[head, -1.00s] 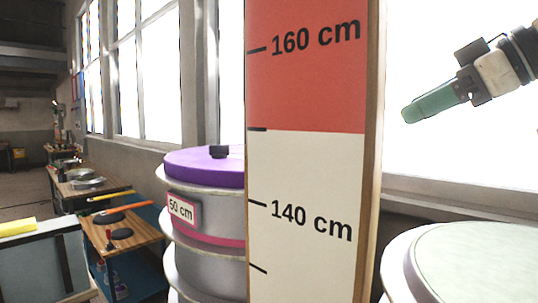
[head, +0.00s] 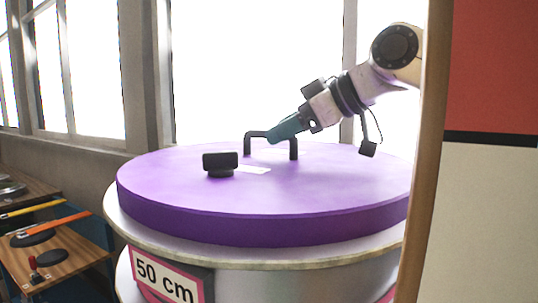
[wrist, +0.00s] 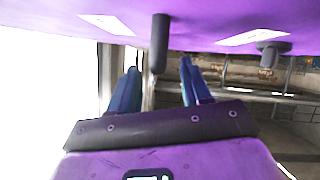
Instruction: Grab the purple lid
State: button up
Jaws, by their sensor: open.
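The purple lid (head: 300,190) is a thick round disc lying on a grey drum. It has a black bar handle (head: 293,148) towards the back and a black knob (head: 220,164) nearer the front left. My gripper (head: 272,136) reaches down from the upper right, its green tip at the handle's bar. In the wrist view, which looks upside down, the lid (wrist: 220,12) fills the top. The handle (wrist: 160,45) shows between the two open, blue-looking fingers of my gripper (wrist: 160,85). Whether a finger touches the handle I cannot tell.
A measuring board (head: 490,210) with a wooden edge stands close on the right, hiding the lid's right edge. The drum carries a "50 cm" sign (head: 163,280). A wooden bench (head: 62,268) with tools is at lower left. Bright windows are behind.

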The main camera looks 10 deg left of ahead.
jog(key=shift+x, duration=1)
grip_shut()
jog(key=shift+d, duration=0.1)
dwell(0.5)
jog(key=shift+r, duration=0.2)
